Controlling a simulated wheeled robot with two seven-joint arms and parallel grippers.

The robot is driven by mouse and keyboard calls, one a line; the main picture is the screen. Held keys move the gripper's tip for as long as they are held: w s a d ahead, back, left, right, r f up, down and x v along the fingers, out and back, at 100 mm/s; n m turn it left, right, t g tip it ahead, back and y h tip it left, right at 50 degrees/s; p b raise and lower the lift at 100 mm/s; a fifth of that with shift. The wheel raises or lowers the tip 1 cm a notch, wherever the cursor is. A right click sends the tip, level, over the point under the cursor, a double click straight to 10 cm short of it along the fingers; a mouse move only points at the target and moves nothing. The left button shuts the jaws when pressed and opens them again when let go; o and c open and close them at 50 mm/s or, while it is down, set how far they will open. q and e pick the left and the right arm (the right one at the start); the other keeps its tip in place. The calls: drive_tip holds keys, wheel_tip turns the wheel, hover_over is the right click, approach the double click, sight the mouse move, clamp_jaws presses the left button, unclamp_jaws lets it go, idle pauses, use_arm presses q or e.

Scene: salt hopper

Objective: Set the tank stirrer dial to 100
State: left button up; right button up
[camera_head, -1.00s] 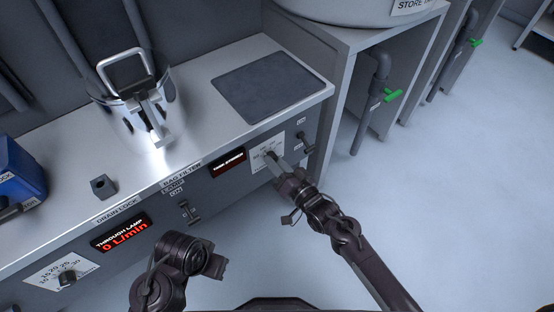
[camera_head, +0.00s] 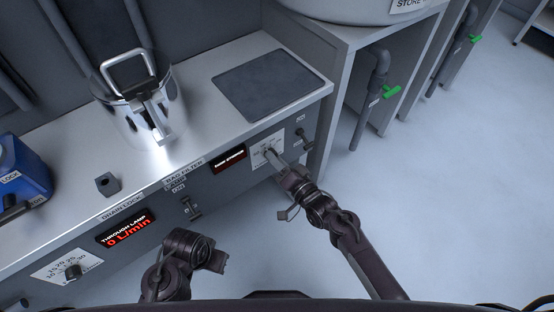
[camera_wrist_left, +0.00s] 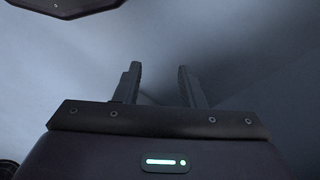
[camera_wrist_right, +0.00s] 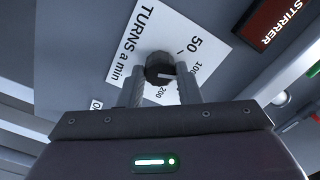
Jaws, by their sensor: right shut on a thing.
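The tank stirrer dial (camera_wrist_right: 159,66) is a dark round knob on a white scale plate (camera_wrist_right: 135,35) reading "TURNS a min" with marks 50, 100 and 200. In the right wrist view its pale pointer line aims to the right, between the 100 and 200 marks. My right gripper (camera_wrist_right: 167,85) is shut on the dial, a finger on either side. In the head view this gripper (camera_head: 277,160) reaches the plate (camera_head: 265,150) on the counter front. My left gripper (camera_wrist_left: 158,80) is open and empty, over bare floor.
A dark red stirrer display (camera_head: 229,159) sits left of the plate; a switch (camera_head: 303,145) is to its right. A metal pot (camera_head: 150,110), a blue container (camera_head: 22,175) and a dark pad (camera_head: 268,83) are on the counter. The floor to the right is clear.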

drive_tip(key=o, duration=1)
use_arm(q)
drive_tip(key=f, duration=0.2)
drive_tip(key=f+p, duration=0.1)
drive_tip(key=f, duration=0.1)
drive_tip(key=shift+w+a+f, duration=0.15)
drive_tip(key=shift+a+f, duration=0.05)
drive_tip(key=shift+f, duration=0.05)
use_arm(e)
drive_tip(key=v, duration=0.8)
drive_tip(key=shift+w, duration=0.1)
